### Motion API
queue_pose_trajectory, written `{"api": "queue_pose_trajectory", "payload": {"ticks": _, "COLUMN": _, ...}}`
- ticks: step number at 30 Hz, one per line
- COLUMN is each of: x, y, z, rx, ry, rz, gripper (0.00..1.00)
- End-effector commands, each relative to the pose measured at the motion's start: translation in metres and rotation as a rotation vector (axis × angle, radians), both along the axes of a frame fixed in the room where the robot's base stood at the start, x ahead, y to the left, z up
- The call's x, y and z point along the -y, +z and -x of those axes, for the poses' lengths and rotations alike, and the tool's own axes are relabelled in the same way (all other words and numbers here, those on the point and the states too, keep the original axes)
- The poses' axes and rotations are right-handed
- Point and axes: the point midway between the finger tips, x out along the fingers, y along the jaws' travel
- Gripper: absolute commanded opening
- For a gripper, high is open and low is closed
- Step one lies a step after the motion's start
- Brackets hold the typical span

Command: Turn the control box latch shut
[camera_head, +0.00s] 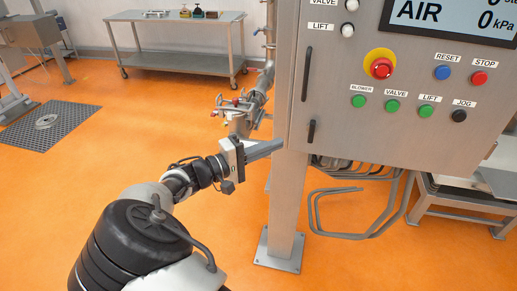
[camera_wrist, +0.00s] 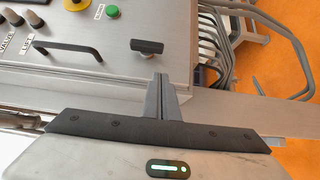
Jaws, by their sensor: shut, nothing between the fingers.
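The control box (camera_head: 345,125) is a grey metal cabinet on a post. A short black latch (camera_head: 311,132) sits low near its left edge, below a long black handle (camera_head: 306,75). In the wrist view the latch (camera_wrist: 147,47) is a small dark bar, lying roughly in line with the handle (camera_wrist: 67,50). My gripper (camera_head: 281,146) is shut and empty, left of the latch and slightly lower in the head view. In the wrist view its closed fingers (camera_wrist: 160,80) point toward the latch, just short of it in the picture. I cannot tell the exact gap.
The box face carries a red emergency button (camera_head: 381,66), several coloured push buttons and a display (camera_head: 455,14). Bent grey tubes (camera_head: 350,205) hang below the box. The support post (camera_head: 287,210) stands below my gripper. Orange floor is open at left.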

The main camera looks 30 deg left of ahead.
Motion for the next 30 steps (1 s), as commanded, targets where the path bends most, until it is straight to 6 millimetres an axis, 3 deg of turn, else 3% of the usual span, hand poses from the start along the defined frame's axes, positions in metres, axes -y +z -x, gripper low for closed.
{"api": "queue_pose_trajectory", "payload": {"ticks": 4, "x": 0.018, "y": 0.002, "z": -0.025, "rx": 0.0, "ry": -0.001, "rz": 0.002, "gripper": 0.0}}
{"api": "queue_pose_trajectory", "payload": {"ticks": 12, "x": 0.048, "y": 0.001, "z": -0.03, "rx": 0.0, "ry": 0.001, "rz": 0.001, "gripper": 0.0}}
{"api": "queue_pose_trajectory", "payload": {"ticks": 30, "x": 0.053, "y": -0.002, "z": -0.031, "rx": 0.005, "ry": 0.001, "rz": 0.019, "gripper": 0.0}}
